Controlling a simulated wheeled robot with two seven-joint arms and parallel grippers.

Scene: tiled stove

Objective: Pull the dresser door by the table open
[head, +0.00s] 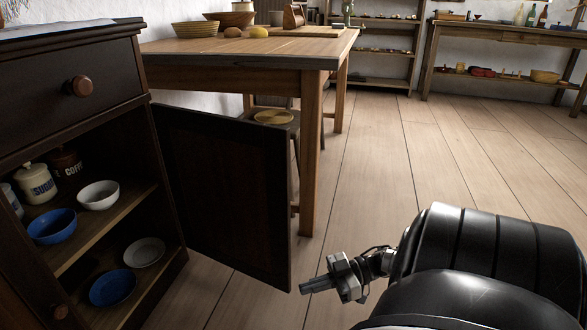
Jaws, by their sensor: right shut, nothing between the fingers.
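The dark wooden dresser (95,42) stands at the left. Its door (225,190) by the table is swung wide open, showing the shelves inside. The wooden table (245,52) stands behind the door. My right gripper (304,288) is shut and empty, just right of the door's lower free corner and apart from it in the picture. The door's outer face and any knob on it are hidden. My left gripper is not in view.
Blue bowls (52,226), a white bowl (98,195) and canisters (37,184) stand on the dresser shelves. A stool (273,118) is under the table. The plank floor (400,150) to the right is clear.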

